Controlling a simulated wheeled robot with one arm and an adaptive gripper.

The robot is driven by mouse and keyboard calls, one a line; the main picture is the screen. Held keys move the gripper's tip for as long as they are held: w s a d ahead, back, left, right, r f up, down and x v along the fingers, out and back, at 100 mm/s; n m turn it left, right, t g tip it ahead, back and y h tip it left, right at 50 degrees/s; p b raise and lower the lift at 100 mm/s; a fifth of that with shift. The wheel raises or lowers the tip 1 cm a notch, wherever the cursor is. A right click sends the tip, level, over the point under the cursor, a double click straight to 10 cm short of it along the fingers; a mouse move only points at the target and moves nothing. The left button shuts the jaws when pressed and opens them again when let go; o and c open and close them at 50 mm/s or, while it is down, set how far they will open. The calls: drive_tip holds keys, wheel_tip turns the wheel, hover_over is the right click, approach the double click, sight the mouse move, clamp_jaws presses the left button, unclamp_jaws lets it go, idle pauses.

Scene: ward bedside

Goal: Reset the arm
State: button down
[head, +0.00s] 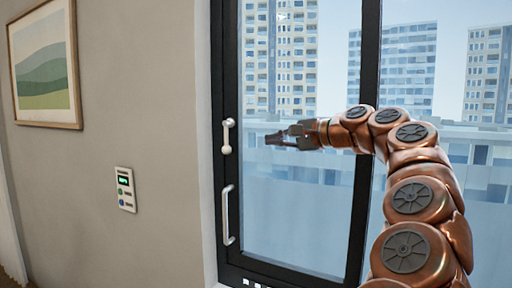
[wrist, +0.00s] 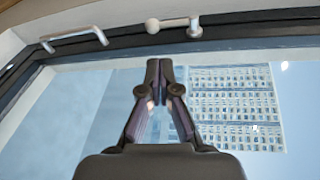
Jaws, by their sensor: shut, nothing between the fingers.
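My gripper (head: 272,140) is at the end of my copper-coloured arm, raised in front of a window. It points left, towards the dark window frame, and is near the white window handle (head: 227,136). In the wrist view my gripper (wrist: 160,65) shows with its two fingertips together and nothing between them. The window handle, with a round knob, also shows in the wrist view (wrist: 174,24), beyond the fingertips. From these views I see a gap in the picture between fingertips and handle, but cannot tell its depth.
A white pull bar (head: 229,215) sits lower on the dark window frame (head: 222,80). A wall panel (head: 125,190) with a small display and a framed landscape picture (head: 45,65) are on the wall at left. Tall buildings show through the glass (head: 290,220).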

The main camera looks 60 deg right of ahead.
drive_tip(key=shift+s, duration=0.1)
drive_tip(key=w+a+f+n+g+y, duration=0.2)
drive_tip(key=w+a+f+n, duration=0.15)
drive_tip(key=a, duration=0.55)
drive_tip(key=w+a+f+n+g+y+p, duration=0.15)
drive_tip(key=w+a, duration=0.25)
drive_tip(key=a, duration=0.4)
drive_tip(key=w+a+f+n+g+y, duration=0.2)
drive_tip(key=w+a+f+n, duration=0.2)
drive_tip(key=a, duration=0.5)
drive_tip(key=s+a+f+n+g, duration=0.3)
drive_tip(key=a+f+n+g, duration=0.2)
drive_tip(key=a+f, duration=0.75)
drive_tip(key=s+a+f+n+g+h, duration=0.2)
drive_tip(key=s+f+n+g, duration=0.1)
drive_tip(key=s+f, duration=0.6)
drive_tip(key=s+a+f+n+g+h+p, duration=0.1)
drive_tip(key=s+a+f+n+g+h, duration=0.2)
drive_tip(key=s+f, duration=0.6)
drive_tip(key=s+g, duration=0.1)
drive_tip(key=s, duration=0.3)
drive_tip(key=shift+a, duration=0.15)
drive_tip(key=shift+a, duration=0.1)
